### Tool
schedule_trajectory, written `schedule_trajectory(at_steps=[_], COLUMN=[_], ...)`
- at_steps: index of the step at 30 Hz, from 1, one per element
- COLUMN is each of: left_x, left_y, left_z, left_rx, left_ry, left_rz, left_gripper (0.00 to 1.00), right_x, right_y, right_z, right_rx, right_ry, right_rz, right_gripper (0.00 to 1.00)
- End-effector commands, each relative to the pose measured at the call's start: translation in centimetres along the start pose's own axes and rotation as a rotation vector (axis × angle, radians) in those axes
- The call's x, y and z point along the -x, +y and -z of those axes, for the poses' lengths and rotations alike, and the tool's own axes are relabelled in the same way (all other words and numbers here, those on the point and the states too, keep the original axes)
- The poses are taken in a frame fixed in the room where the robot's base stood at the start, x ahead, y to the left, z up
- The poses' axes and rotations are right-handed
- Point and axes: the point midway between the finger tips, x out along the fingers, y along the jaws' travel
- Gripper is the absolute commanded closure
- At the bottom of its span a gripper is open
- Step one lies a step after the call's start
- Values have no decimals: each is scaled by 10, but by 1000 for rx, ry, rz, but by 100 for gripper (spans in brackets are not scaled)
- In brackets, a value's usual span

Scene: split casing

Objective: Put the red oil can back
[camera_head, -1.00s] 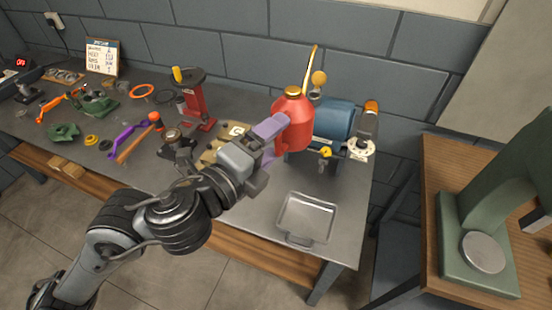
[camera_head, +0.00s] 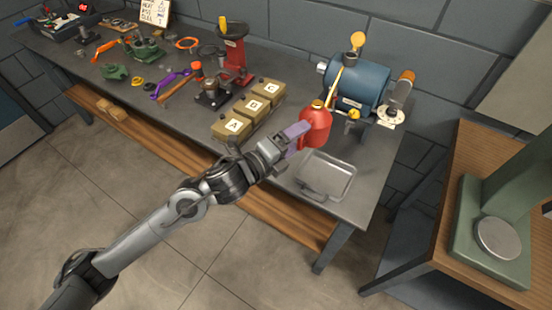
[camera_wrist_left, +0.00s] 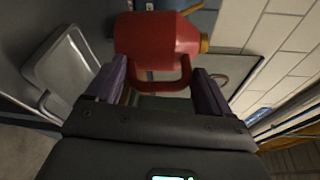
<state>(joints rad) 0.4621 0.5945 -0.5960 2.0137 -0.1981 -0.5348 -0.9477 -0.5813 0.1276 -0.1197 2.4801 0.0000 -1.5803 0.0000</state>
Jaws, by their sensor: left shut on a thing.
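The red oil can (camera_head: 317,128) has a gold cap and a thin yellow spout. It is upright at the back left edge of the metal drip tray (camera_head: 343,196), left of the blue motor. My left gripper (camera_head: 299,137) is shut on the can's handle from the left. In the left wrist view the can body (camera_wrist_left: 155,38) lies beyond the fingertips and its red handle is between the two purple fingers (camera_wrist_left: 158,88). I cannot tell whether the can's base touches the table. My right gripper is not in view.
Three lettered tan boxes (camera_head: 232,126) stand left of the can. The blue bench motor (camera_head: 358,85) with a grinding disc is behind it at the right. A red press (camera_head: 234,55) and tools fill the back left. A wooden table (camera_head: 446,225) carries a green machine (camera_head: 480,255).

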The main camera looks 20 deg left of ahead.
Motion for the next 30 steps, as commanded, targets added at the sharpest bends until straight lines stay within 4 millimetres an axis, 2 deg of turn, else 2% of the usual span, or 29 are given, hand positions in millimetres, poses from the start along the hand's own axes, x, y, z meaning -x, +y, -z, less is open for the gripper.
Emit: schedule_trajectory(at_steps=[4,8,21,30], left_x=[3,6,24,29], left_y=[21,37,102,118], left_z=[4,-4,-69,-87], left_rx=[-2,-5,-7,-5], left_ry=[-3,-4,-3,-2], left_rz=[3,2,2,4], left_gripper=[55,55,55,55], right_x=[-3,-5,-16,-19], right_y=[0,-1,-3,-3], right_z=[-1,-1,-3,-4], right_rx=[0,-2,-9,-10], right_ry=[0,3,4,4], right_rz=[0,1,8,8], right_gripper=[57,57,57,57])
